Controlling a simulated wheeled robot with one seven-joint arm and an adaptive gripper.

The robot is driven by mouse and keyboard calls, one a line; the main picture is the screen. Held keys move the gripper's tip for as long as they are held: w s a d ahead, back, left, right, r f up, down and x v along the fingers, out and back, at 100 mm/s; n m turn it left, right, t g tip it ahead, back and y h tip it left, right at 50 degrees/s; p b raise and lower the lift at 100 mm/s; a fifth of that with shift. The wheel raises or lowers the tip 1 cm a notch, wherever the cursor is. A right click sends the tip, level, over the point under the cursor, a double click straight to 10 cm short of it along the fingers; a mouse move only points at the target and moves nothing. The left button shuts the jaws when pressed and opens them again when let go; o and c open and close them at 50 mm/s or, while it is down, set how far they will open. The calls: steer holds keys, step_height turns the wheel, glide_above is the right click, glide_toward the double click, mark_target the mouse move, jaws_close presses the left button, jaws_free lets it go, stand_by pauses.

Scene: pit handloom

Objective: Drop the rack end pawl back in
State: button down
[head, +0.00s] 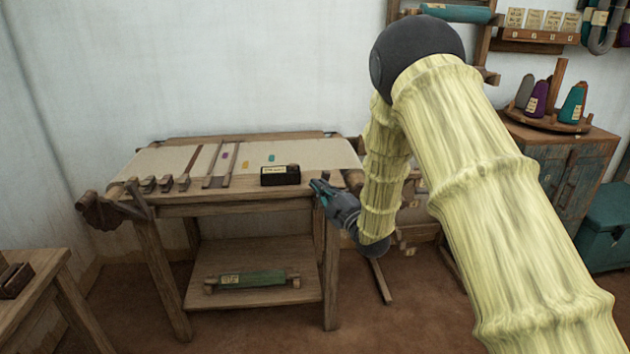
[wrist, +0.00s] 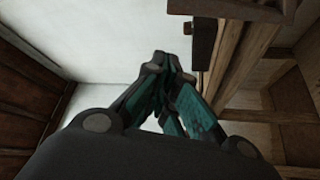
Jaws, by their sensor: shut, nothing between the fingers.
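My gripper (head: 319,187) is shut and empty beside the right front corner of the wooden loom table (head: 225,197). Its fingertips meet in the wrist view (wrist: 160,62). I cannot pick out the rack end pawl with certainty. A dark wheel-like part with a wooden lever (head: 100,211) is at the table's left front corner. A dark block (wrist: 203,40) shows just beyond and right of the fingertips in the wrist view, apart from them; I cannot tell what it is. My arm hides part of the table's right end.
A black labelled box (head: 281,180) sits on the table's front right. Several small wooden pieces (head: 165,184) lie on the left. A green roll (head: 252,280) lies on the lower shelf. A cabinet (head: 566,175) with yarn cones stands right. Wooden beams (wrist: 226,70) run close right of my gripper.

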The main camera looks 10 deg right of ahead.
steer(key=shift+v, duration=1.95)
steer(key=shift+s+a+r, duration=0.1)
steer(key=shift+r, duration=0.05)
steer(key=s+d+f+m+g+h+p, duration=0.2)
steer(key=s+f+m+g+h+p, duration=0.25)
steer(key=s+f, duration=0.8)
steer(key=s+d+f+m+g+h+p, duration=0.25)
steer(key=s+f+m+g, duration=0.35)
steer(key=s+f, duration=0.65)
steer(key=s+f+m+g+h+p, duration=0.1)
steer(key=s+f+m+g+p, duration=0.1)
steer(key=s, duration=1.3)
steer(key=s+d+f+m+g+h+p, duration=0.1)
steer(key=s+f+m+g, duration=0.4)
steer(key=s, duration=1)
steer(key=shift+d+f+m+g+p, duration=0.2)
steer(key=shift+m+g+p, duration=0.3)
steer(key=shift+m, duration=0.35)
steer(key=shift+s, duration=0.1)
